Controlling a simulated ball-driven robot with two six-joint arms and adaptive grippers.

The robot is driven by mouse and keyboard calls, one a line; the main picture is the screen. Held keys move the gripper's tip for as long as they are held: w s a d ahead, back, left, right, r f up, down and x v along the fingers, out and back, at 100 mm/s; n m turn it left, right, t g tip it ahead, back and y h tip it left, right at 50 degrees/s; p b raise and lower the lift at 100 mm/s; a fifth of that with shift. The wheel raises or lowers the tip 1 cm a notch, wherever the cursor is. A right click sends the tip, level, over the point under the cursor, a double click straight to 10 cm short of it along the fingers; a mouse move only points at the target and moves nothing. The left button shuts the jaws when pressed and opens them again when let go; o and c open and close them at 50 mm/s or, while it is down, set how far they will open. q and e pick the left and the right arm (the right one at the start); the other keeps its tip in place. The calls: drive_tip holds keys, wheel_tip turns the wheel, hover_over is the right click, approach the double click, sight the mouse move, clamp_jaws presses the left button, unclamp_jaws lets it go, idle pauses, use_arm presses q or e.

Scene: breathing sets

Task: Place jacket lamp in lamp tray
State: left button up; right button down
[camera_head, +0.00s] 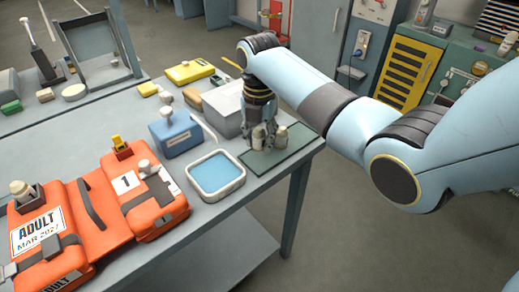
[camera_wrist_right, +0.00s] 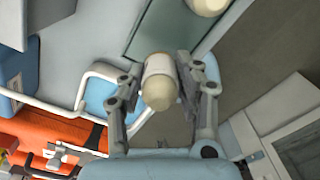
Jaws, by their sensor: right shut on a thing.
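My right gripper (camera_head: 258,128) is over the green mat (camera_head: 292,160) near the table's right corner. It is shut on a jacket lamp (camera_wrist_right: 158,88), a small cream capsule with a white band, seen between both fingers in the wrist view. In the head view, the fingers partly hide this lamp (camera_head: 259,137). A second cream lamp (camera_head: 281,136) stands just right of the gripper on the mat; it also shows at the top edge of the wrist view (camera_wrist_right: 206,5). A white-rimmed tray with a blue floor, likely the lamp tray (camera_head: 216,176), is left of the mat and looks empty. My left gripper is not in view.
An orange life jacket (camera_head: 104,238) fills the table's front left, with lamp-like cream pieces on it. A blue box (camera_head: 176,136) stands behind the tray, and a grey box (camera_head: 222,110) behind the mat. Yellow cases lie farther back. The table edge is close on the right.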

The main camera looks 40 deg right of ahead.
sight(259, 150)
wheel_tip(259, 150, down, 4)
drive_tip(key=shift+r, duration=0.2)
drive_tip(key=shift+f, duration=0.35)
drive_tip(key=c, duration=0.9)
unclamp_jaws()
drive_tip(key=shift+c, duration=0.2)
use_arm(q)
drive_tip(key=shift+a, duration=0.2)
use_arm(e)
wheel_tip(259, 150, up, 12)
drive_tip(key=shift+r, duration=0.2)
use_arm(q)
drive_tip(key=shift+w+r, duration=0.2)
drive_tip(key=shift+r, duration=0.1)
